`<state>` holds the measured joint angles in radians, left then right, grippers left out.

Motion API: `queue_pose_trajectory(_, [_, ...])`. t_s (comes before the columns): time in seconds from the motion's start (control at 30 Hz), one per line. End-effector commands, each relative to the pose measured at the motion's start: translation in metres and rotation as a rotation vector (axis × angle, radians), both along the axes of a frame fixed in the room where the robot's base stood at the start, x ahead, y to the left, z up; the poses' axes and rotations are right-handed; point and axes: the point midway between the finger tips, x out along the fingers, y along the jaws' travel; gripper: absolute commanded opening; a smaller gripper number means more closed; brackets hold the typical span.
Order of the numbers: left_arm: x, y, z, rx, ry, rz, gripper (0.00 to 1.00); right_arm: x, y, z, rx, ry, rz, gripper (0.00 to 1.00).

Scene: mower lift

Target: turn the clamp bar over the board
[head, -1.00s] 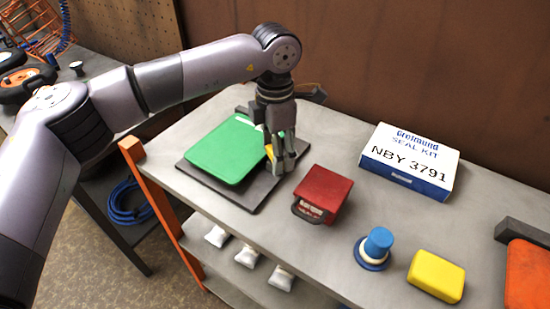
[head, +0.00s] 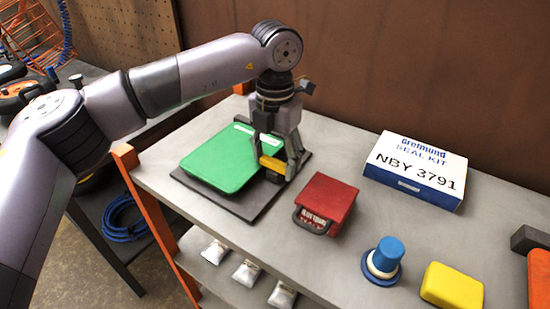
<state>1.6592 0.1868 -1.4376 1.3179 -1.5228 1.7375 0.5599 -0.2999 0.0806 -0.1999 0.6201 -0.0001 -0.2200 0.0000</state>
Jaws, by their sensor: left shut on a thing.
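A green board (head: 220,160) lies on a dark base plate (head: 247,206) at the left of the bench top. A yellow clamp bar (head: 272,164) shows at the board's right edge, between the fingers of my left gripper (head: 280,168). The left gripper points down and is shut on the clamp bar. The fingers hide part of the bar, so its exact angle over the board is hard to tell. My right gripper is not in view.
Right of the base plate stand a red case (head: 325,203), a white and blue seal kit box (head: 415,170), a blue knob-shaped piece (head: 384,260) and a yellow block (head: 452,287). White packets (head: 247,272) lie on the lower shelf. A brown wall is behind the bench.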

Motion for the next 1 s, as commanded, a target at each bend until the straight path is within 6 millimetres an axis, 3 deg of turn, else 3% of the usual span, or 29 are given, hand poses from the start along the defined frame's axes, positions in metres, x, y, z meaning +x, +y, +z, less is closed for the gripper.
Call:
queue_pose_trajectory(0.4, [0.0012, 0.0003, 0.0018, -0.001, -0.004, 0.012, 0.32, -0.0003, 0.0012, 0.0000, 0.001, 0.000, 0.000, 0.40])
queue_pose_trajectory(0.43, [0.0012, 0.0003, 0.0018, -0.001, -0.004, 0.012, 0.62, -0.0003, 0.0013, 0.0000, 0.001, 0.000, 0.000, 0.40])
queue_pose_trajectory(0.7, [0.0006, 0.0002, 0.0008, -0.001, -0.002, 0.009, 0.80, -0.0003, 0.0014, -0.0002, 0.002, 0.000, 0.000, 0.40])
queue_pose_trajectory(1.0, [0.0004, 0.0000, 0.0009, -0.001, -0.001, 0.007, 0.80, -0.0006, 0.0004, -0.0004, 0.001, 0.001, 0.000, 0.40])
